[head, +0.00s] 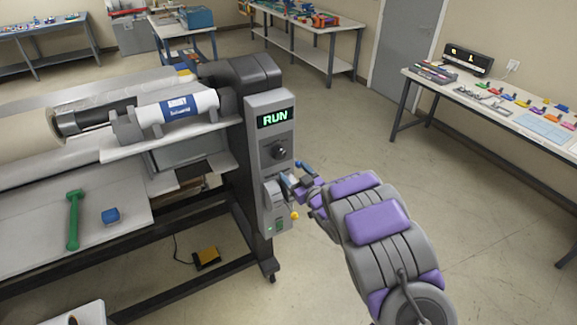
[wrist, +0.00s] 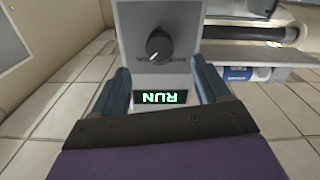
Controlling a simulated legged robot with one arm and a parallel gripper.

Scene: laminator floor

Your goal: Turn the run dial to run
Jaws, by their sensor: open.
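The run dial (head: 278,151) is a round black knob on the grey control panel (head: 256,140) at the end of the laminator. It also shows in the wrist view (wrist: 158,45), where the panel appears upside down and the dial's white mark is visible. The display (head: 275,117) reads RUN in green letters. My gripper (head: 293,178) is in front of the panel, below the dial in the head view. In the wrist view my gripper (wrist: 160,67) is open, with empty space between its blue-grey fingers. The dial shows just past the fingertips; I see no contact.
Below the dial, the panel has a grey lever-like part (head: 271,195) and a yellow knob (head: 295,215). A green tool (head: 73,220) and a blue block (head: 110,216) lie on the laminator's table. Open floor lies to the right, before a side table (head: 480,105).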

